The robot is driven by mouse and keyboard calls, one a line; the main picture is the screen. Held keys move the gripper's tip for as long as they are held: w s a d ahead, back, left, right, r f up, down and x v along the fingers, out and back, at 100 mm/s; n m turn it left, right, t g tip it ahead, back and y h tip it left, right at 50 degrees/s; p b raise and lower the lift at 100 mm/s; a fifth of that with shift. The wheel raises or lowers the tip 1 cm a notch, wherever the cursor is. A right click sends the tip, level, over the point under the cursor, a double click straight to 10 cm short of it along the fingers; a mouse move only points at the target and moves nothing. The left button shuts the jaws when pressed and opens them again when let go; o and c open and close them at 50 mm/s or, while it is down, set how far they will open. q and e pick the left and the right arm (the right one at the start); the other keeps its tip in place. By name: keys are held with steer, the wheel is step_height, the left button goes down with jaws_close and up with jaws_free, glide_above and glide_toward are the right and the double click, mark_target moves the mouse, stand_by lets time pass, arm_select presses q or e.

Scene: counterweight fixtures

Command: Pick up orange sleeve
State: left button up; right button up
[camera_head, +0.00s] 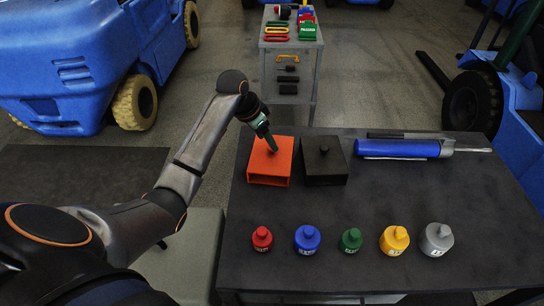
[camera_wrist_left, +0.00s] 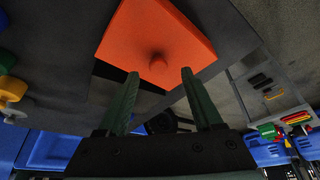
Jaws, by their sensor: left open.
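The orange sleeve (camera_head: 266,168) is a box-like piece with an open front, standing at the back left of the dark table. My left gripper (camera_head: 268,143) is right above its top in the head view. In the left wrist view the orange sleeve (camera_wrist_left: 150,32) shows a small round knob on its face. The open fingers of my left gripper (camera_wrist_left: 160,72) point toward that knob, one on each side, and I cannot tell whether they touch it. My right gripper is not in view.
A black box with a knob (camera_head: 324,162) stands just right of the sleeve. A blue cylinder tool (camera_head: 398,149) lies at the back right. Several coloured weights, including a red one (camera_head: 262,239), line the front. The middle of the table (camera_head: 370,195) is clear.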

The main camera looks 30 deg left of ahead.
mark_target(272, 156)
arm_select(q)
steer(key=x, duration=0.3)
steer(key=shift+w+d+f, duration=0.1)
steer(key=shift+d+f, duration=0.05)
jaws_close()
stand_by(0.4)
